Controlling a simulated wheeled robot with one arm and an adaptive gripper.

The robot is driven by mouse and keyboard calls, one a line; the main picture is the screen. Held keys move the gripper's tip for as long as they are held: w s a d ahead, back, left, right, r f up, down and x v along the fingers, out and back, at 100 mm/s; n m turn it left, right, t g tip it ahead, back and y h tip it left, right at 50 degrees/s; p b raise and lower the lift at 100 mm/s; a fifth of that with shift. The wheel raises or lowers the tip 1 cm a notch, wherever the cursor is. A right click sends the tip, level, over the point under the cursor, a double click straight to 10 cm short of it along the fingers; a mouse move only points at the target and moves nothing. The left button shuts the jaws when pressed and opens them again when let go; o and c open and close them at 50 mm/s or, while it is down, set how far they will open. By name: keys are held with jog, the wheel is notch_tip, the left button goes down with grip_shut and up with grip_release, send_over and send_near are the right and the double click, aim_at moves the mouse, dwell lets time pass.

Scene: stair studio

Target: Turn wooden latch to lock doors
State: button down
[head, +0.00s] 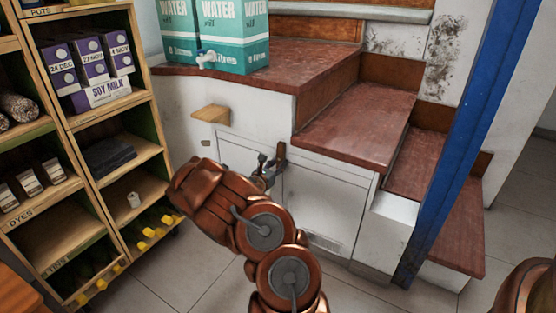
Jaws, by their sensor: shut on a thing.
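The wooden latch (281,154) is a small dark brown piece at the top of the seam between two white cupboard doors under the stairs. It looks roughly upright. The right door (325,205) is flush with the white front and looks closed. The left door (237,157) is partly hidden behind my arm. My gripper (269,170) is at the latch, shut on it, with its fingers around the lower part. The fingers are small in the head view, and the lower part of the latch is hidden by them.
A wooden shelf (92,123) with soy milk cartons and bottles stands at the left. A small wooden ledge (211,114) sticks out above the left door. Green water boxes (234,38) stand on the top step. A blue post (470,125) rises at the right. Tiled floor is open in front.

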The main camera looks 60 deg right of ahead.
dwell(0.4)
jog(key=c, duration=0.9)
grip_release()
jog(key=shift+a+n, duration=0.3)
jog(key=shift+a, duration=0.2)
jog(key=shift+s+a, duration=0.15)
jog(key=shift+a, duration=2.6)
jog(key=shift+s+a, duration=0.15)
jog(key=shift+a, duration=2.6)
